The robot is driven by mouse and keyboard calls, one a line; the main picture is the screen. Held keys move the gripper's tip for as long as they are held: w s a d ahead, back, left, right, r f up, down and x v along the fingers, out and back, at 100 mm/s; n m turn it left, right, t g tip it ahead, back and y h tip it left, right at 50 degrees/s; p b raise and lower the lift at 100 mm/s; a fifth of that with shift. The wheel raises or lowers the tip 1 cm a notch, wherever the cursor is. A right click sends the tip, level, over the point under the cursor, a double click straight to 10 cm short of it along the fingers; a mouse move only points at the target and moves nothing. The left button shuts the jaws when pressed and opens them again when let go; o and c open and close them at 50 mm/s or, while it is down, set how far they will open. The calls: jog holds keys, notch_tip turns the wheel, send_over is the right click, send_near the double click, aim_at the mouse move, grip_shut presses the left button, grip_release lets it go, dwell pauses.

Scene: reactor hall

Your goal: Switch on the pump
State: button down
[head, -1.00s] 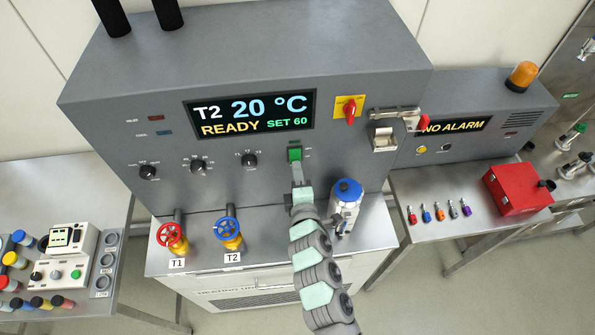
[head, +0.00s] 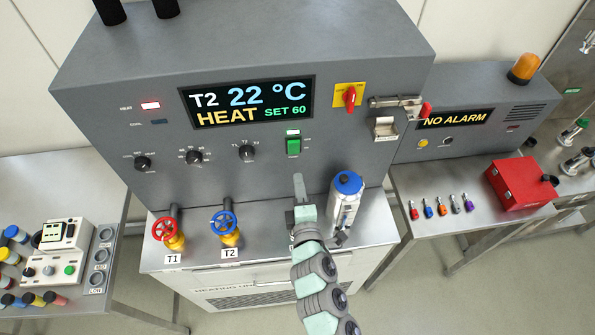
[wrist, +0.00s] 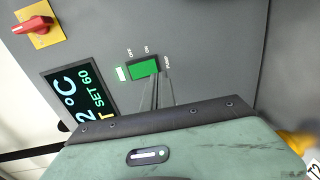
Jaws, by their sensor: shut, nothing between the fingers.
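The green pump switch (head: 293,146) is on the front of the grey heating unit, below the display. A small lamp (head: 293,132) above it is lit white-green. In the wrist view the switch (wrist: 143,68) is next to a lit lamp (wrist: 122,73), with small lettering around it. The display (head: 248,101) reads T2 22 °C, HEAT, SET 60. The red HEAT lamp (head: 150,106) is lit. My gripper (head: 298,178) is shut and empty, a little below the switch and apart from it. In the wrist view its thin fingers (wrist: 155,92) show below the switch.
A blue-capped bottle (head: 346,200) stands right of my gripper. Red T1 (head: 164,229) and blue T2 (head: 222,222) valves are at left. A red rotary switch (head: 350,97) is above right. The alarm panel (head: 455,119) reads NO ALARM.

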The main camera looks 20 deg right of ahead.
jog(key=b+v, duration=0.1)
jog(key=v, duration=0.6)
jog(key=shift+s+f, duration=0.2)
jog(key=shift+f, duration=0.55)
jog(key=shift+a, duration=0.1)
